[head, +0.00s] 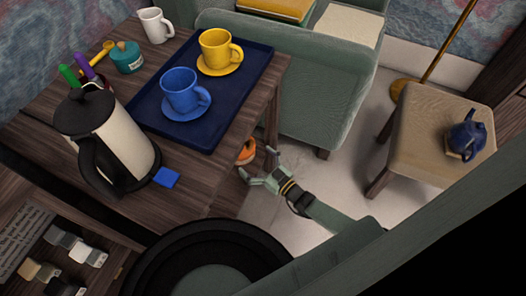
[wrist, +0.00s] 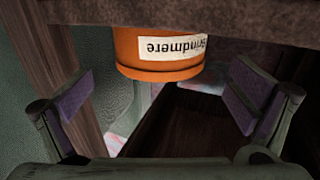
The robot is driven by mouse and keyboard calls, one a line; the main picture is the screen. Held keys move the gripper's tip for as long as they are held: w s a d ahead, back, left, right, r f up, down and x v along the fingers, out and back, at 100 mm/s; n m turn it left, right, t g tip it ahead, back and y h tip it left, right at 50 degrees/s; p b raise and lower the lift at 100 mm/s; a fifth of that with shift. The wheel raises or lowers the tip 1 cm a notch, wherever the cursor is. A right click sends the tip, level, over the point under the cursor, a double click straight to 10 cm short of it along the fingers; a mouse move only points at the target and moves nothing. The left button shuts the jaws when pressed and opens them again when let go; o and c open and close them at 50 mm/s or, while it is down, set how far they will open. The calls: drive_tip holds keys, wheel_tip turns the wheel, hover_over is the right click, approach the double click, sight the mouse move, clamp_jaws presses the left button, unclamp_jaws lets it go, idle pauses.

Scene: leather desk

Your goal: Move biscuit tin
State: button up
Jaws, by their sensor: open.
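The orange biscuit tin (wrist: 158,62) is round, with a white label that reads upside down as "Brindmere" in the wrist view. Its upper part in that view is hidden behind a dark edge. In the head view the orange tin (head: 245,150) shows at the desk's right edge, partly hidden by the desk. My gripper (head: 256,164) is open and empty right beside it. In the wrist view my gripper (wrist: 160,105) has its purple-padded fingers spread wide, with the tin beyond them and roughly centred between them. I see no contact.
The desk (head: 205,165) carries a blue tray (head: 228,115) with a blue cup and a yellow cup, a kettle (head: 115,140) and a pen holder. A green armchair (head: 315,100) stands behind. A stool (head: 425,145) with a blue teapot (head: 467,135) is right. Floor between is clear.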

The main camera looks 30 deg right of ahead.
sight(244, 150)
drive_tip(key=x, duration=0.6)
drive_tip(key=shift+w, duration=0.1)
drive_tip(key=shift+c, duration=0.4)
drive_tip(key=c, duration=1)
